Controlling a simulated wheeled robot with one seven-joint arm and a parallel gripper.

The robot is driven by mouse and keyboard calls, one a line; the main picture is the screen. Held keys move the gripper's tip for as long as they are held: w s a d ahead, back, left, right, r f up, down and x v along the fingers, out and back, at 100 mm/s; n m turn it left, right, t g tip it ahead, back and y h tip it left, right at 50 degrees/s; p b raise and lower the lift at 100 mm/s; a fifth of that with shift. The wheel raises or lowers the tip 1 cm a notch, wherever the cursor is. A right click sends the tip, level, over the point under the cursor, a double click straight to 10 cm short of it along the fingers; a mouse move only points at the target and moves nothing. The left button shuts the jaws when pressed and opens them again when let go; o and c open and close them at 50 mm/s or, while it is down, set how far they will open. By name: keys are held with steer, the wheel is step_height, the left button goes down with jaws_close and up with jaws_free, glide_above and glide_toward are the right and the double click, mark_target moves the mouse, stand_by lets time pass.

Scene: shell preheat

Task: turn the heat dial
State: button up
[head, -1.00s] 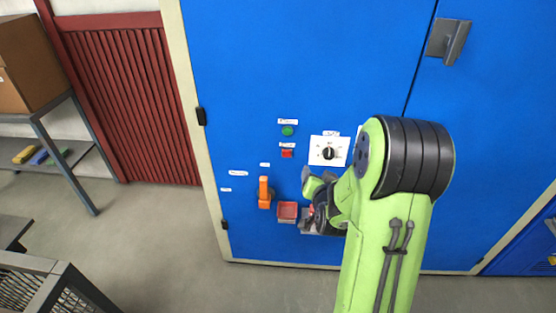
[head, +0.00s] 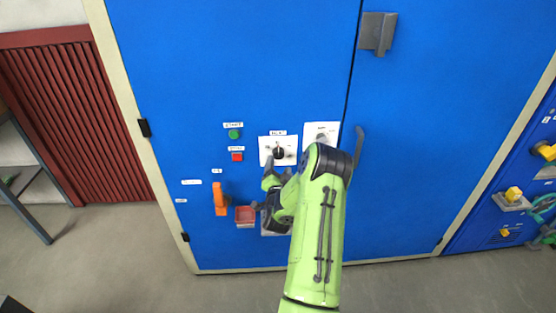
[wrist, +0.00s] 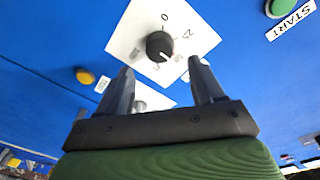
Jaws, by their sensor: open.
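A black round dial (head: 278,152) with a white pointer line sits on a white plate on the blue cabinet front. It also shows in the wrist view (wrist: 159,45), with marks reading 0 and 25 around it. The pointer faces away from the 0, toward the gripper side. The label above it is too small to read. My gripper (head: 263,185) is just below the dial in the head view. In the wrist view my gripper (wrist: 160,67) is open and empty, its fingertips either side of the plate's near part. Whether they touch anything is unclear.
A second white plate (head: 321,129) is right of the dial, partly behind my arm.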

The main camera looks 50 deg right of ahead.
mark_target(279, 155)
steer(key=x, duration=0.4)
steer(key=shift+w+d, duration=0.25)
steer(key=c, duration=1.1)
